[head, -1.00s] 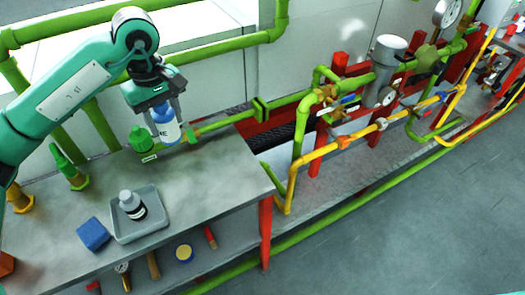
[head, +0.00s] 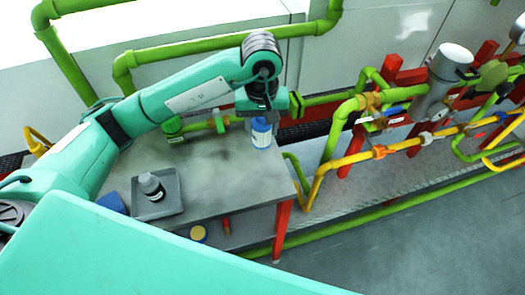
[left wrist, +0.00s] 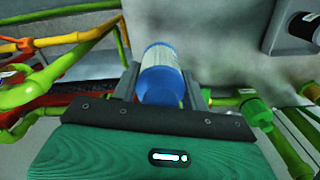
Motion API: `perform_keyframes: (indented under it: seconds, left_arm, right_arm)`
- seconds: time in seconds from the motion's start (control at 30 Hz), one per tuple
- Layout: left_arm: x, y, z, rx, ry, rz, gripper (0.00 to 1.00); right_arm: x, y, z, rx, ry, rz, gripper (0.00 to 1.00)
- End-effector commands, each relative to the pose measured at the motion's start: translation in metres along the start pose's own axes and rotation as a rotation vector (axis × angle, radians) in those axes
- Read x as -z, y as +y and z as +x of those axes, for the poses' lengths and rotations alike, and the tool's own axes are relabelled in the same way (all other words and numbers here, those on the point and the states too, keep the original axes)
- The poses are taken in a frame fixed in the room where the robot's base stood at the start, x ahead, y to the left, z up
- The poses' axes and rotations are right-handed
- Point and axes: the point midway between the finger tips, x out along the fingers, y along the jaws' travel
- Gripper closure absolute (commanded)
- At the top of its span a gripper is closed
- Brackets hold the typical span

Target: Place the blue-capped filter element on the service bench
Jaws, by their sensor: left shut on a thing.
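My right gripper is not in view.
Green pipes (head: 190,50) run behind. A yellow pipe (head: 345,162) is to the right. The middle of the benchtop is clear.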

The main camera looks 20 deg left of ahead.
Motion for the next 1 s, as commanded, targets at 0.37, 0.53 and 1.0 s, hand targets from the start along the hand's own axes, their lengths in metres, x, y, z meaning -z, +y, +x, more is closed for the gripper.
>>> perform_keyframes:
  seconds: [0.37, 0.53, 1.0]
  left_arm:
    - [0.000, 0.000, 0.070, -0.001, -0.002, -0.001, 0.80]
    - [0.000, 0.000, 0.081, 0.000, -0.002, -0.001, 0.80]
    - [0.000, 0.000, 0.114, -0.001, 0.001, 0.000, 0.80]
  right_arm:
    - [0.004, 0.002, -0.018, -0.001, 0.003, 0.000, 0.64]
    - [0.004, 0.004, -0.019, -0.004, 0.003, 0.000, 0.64]
    - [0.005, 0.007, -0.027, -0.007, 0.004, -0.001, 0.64]
